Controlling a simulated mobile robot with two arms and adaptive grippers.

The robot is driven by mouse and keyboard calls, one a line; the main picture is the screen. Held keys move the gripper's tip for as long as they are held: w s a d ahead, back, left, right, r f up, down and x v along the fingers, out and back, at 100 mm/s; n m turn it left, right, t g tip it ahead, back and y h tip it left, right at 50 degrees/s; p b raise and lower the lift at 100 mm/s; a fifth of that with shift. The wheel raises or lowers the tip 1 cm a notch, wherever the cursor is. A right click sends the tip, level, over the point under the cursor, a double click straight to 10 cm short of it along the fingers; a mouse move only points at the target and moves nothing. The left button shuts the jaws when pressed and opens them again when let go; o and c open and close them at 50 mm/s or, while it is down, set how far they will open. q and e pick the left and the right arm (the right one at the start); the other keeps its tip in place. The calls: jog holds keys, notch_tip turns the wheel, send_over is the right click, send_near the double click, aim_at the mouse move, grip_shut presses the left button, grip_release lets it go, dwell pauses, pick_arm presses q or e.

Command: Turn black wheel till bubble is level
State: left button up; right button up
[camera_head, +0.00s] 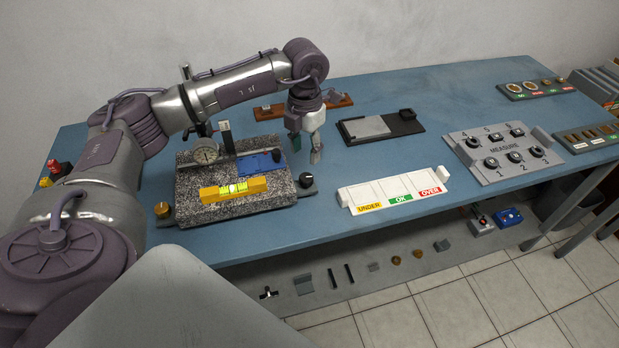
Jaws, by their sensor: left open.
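A yellow spirit level (214,194) with a green vial lies on the front of the speckled granite plate (250,207). The bubble's place in the vial is too small to tell. The black wheel (306,179) sits at the right end of the plate, with a light mark on top. A brass wheel (162,210) is at the plate's left front corner. My left gripper (307,152) points down, open and empty, above and behind the black wheel and apart from it. My right gripper is out of view.
A dial gauge (206,151) on a stand and a blue block (258,163) are on the plate. Blue table (290,228) is bare before the plate.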

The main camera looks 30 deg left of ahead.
aim_at(306, 177)
pick_arm(q)
notch_tip(306, 177, down, 9)
jog(key=shift+d+r+p, duration=0.1)
jog(key=shift+p, duration=0.55)
jog(key=shift+f, duration=0.4)
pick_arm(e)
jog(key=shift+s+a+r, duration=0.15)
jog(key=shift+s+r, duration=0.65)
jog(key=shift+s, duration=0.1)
pick_arm(q)
jog(key=shift+c, duration=0.4)
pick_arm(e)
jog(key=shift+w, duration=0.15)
pick_arm(q)
jog(key=c, duration=0.8)
jog(key=shift+f+m+b, duration=0.15)
jog(key=shift+m+b, duration=0.15)
jog(key=shift+b, duration=0.05)
jog(key=shift+m+b, duration=0.9)
jog(key=shift+m, duration=0.2)
jog(key=shift+m+b, duration=0.4)
jog(key=shift+m, duration=0.4)
jog(key=shift+r, duration=0.2)
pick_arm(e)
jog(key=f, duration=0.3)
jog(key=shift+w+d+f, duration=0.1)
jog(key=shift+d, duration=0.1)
